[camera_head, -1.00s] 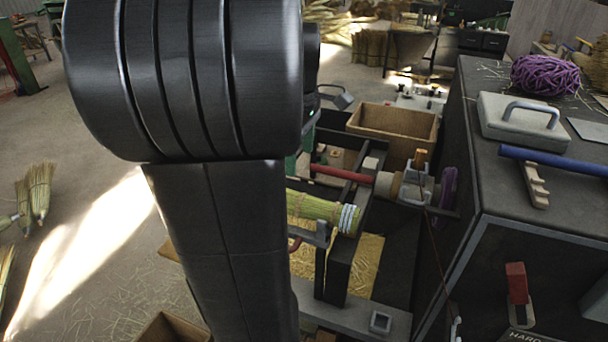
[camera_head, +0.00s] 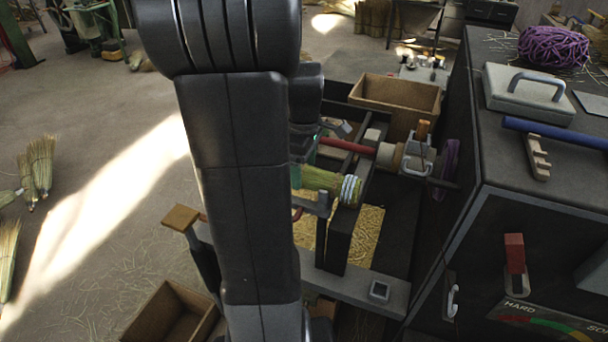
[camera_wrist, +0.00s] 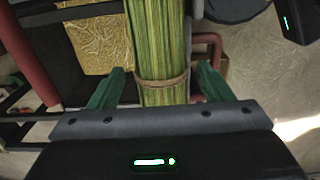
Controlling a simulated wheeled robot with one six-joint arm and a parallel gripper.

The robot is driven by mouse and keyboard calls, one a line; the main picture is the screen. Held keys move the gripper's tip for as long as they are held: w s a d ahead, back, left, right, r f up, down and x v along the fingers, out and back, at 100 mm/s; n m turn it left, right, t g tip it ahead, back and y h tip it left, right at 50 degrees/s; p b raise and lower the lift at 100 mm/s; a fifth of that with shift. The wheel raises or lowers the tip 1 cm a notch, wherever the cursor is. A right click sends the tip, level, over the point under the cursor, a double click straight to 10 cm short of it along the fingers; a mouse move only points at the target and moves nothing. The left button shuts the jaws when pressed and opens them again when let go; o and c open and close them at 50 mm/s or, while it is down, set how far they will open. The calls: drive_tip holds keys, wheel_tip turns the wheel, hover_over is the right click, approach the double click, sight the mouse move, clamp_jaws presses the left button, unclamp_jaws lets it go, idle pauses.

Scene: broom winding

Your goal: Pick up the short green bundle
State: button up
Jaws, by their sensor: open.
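The green bundle (camera_head: 322,180) lies in the middle of the winding stand in the head view, with white bands around its right end. Its left part is hidden behind my arm. In the wrist view the green bundle (camera_wrist: 158,40) runs from the top edge down between the fingers, with a tan tie around it. My gripper (camera_wrist: 160,72) is open, with one green finger on each side of the bundle. Small gaps show between the fingers and the stalks. My arm hides most of the gripper in the head view.
A red bar (camera_head: 348,145) and a dark frame stand just behind the bundle. A bed of straw (camera_head: 368,235) lies below. A dark bench (camera_head: 545,165) with a purple coil (camera_head: 553,45) is at the right. A wooden box (camera_head: 395,95) stands behind.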

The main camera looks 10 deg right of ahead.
drive_tip(key=shift+f, duration=0.35)
drive_tip(key=c, duration=1.1)
drive_tip(key=shift+r, duration=0.15)
